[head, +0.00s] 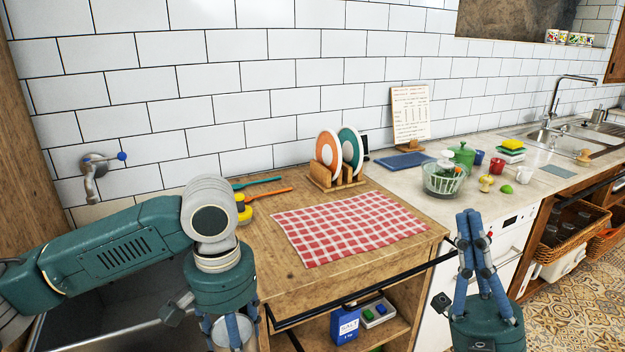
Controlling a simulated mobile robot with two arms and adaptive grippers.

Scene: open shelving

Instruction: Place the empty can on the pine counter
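The pine counter (263,262) is the brown wooden top in the middle, with bare wood along its left side and front. My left gripper (229,340) points down at the bottom edge, in front of the counter's left side. Its blue fingers are spread around a silvery rounded thing that looks like the empty can (219,331); its lower part is cut off by the picture edge. My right gripper (469,213) points up in front of the white cabinet, fingertips close together with nothing visible between them.
A red checked cloth (350,226) covers much of the counter. Behind it stands a wooden plate rack (337,181) with two plates. Orange and teal utensils (262,192) and a yellow-black item (243,209) lie at the back left. A metal basin (110,315) is at left.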

